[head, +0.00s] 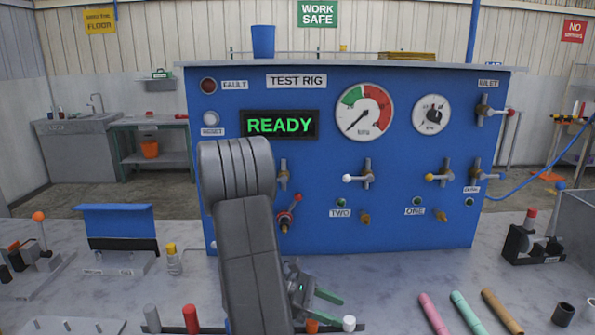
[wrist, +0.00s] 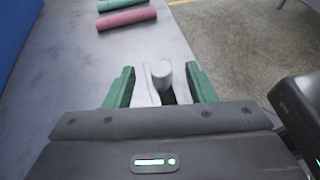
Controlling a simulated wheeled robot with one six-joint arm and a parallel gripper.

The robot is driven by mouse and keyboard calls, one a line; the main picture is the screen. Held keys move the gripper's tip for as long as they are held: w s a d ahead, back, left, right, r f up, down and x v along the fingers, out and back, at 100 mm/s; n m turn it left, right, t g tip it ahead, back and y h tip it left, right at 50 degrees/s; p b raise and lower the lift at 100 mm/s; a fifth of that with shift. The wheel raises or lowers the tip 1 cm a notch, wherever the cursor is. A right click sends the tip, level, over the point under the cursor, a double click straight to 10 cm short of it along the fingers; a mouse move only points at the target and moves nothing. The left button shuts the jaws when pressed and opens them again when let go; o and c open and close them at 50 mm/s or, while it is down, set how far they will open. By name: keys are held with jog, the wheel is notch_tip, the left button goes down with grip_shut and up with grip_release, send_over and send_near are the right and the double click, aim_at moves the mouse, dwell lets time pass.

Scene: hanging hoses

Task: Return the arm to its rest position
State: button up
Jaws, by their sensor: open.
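My arm (head: 245,235) stands in front of the blue test rig, bent over with its forearm hanging down toward the bench. My gripper (head: 328,306) is low over the bench front, just right of the forearm, partly hidden by it. In the wrist view my gripper (wrist: 158,72) has its two green fingers apart.
The test rig panel (head: 390,215) reads READY. A red peg (head: 190,318) and white-topped peg (head: 349,323) stand near the gripper. Bare bench lies between.

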jog(key=shift+x, duration=1.15)
jog(key=shift+s+d+r, duration=0.1)
jog(key=shift+d, duration=0.1)
jog(key=shift+r, duration=0.2)
jog(key=shift+p, duration=0.3)
